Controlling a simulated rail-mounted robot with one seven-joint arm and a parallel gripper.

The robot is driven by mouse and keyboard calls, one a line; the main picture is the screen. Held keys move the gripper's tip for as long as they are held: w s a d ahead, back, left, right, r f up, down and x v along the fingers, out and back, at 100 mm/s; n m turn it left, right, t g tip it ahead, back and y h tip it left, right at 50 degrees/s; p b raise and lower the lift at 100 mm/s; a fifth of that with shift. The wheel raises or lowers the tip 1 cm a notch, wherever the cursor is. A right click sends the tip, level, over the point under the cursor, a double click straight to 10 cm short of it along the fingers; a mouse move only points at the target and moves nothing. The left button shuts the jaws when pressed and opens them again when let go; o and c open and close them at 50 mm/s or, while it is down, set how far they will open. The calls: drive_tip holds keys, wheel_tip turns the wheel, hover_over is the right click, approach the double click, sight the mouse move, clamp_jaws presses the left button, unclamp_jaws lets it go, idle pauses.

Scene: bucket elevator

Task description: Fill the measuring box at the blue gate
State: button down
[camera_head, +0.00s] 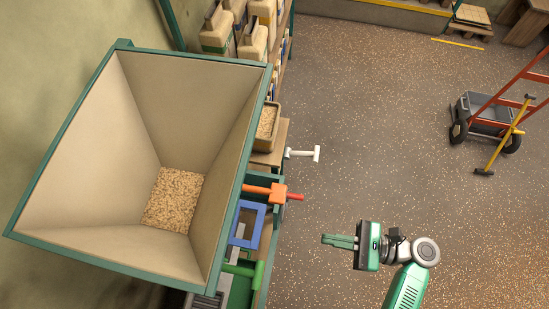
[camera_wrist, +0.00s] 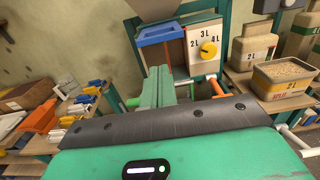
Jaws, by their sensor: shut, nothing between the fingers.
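My gripper (camera_head: 326,240) is shut and empty above the floor, right of the hopper stand; its green fingers (camera_wrist: 168,78) point toward the stand in the wrist view. A blue square frame (camera_head: 261,208) sits beside the hopper, and a blue part (camera_wrist: 160,34) shows in the wrist view. An orange handle (camera_head: 265,191) with a red end lies just above the frame, apart from my gripper. A yellow dial (camera_wrist: 208,49) is on a panel marked 2L, 3L and 4L. A box of grain (camera_head: 266,122) marked 2L (camera_wrist: 285,75) stands on a wooden shelf. I cannot tell which box is the measuring box.
The large hopper (camera_head: 95,235) holds grain (camera_head: 174,198) at its bottom. A white T-handle (camera_head: 305,154) sticks out from the stand. Jugs (camera_head: 217,33) stand on the shelf. A hand truck (camera_head: 490,108) is at right. The floor around my gripper is clear.

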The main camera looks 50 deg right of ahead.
drive_tip(key=p, duration=0.2)
approach(256, 225)
drive_tip(key=x, duration=0.5)
drive_tip(key=shift+w+a+f, duration=0.1)
drive_tip(key=shift+w+f, duration=0.05)
drive_tip(key=shift+f, duration=0.25)
drive_tip(key=p+x, duration=0.2)
drive_tip(key=x, duration=0.2)
drive_tip(key=shift+w+a+r, duration=0.15)
drive_tip(key=shift+w+a, duration=0.05)
drive_tip(key=shift+w, duration=0.1)
drive_tip(key=shift+w+a+f, duration=0.15)
drive_tip(key=shift+w+f, duration=0.05)
drive_tip(key=shift+f, duration=0.05)
